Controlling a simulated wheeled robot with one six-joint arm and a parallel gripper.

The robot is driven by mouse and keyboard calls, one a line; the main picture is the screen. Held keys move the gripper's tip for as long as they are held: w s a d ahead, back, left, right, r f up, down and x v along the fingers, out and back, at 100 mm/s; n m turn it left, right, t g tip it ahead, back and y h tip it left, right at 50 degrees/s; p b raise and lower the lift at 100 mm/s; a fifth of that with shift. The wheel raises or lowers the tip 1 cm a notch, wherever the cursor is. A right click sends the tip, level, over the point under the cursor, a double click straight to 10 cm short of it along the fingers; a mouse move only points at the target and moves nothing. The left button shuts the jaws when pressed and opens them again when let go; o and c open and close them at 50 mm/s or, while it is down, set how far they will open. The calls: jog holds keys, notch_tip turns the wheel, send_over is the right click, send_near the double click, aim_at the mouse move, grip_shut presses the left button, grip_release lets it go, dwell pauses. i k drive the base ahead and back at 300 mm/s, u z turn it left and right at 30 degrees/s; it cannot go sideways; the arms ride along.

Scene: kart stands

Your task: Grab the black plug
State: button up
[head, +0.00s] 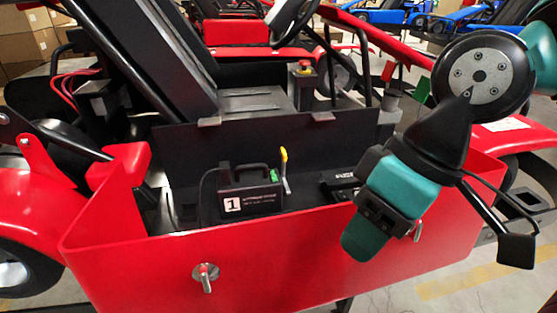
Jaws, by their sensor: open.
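A black handled block (250,192) with a white label reading "1" sits upright inside the red side tray, left of my gripper. A second, flatter black piece (340,184) with small lettering lies to its right, partly hidden by my arm's teal part. I cannot tell for sure which of the two is the plug. A dark cable runs down beside the handled block. My gripper (440,240) is open in front of the tray's right part, apart from both black pieces. Nothing shows held in it.
The red tray wall (150,268) stands in front of the black pieces. A yellow-tipped lever (285,168) rises just right of the handled block. A black panel (260,138) stands behind. A red stop button (304,66), the seat and more karts are farther back.

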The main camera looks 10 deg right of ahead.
aim_at(224, 166)
jog(key=z, duration=2.2)
jog(key=k, duration=0.75)
jog(key=u, duration=2.2)
jog(key=i, duration=0.5)
jog(key=u, duration=0.05)
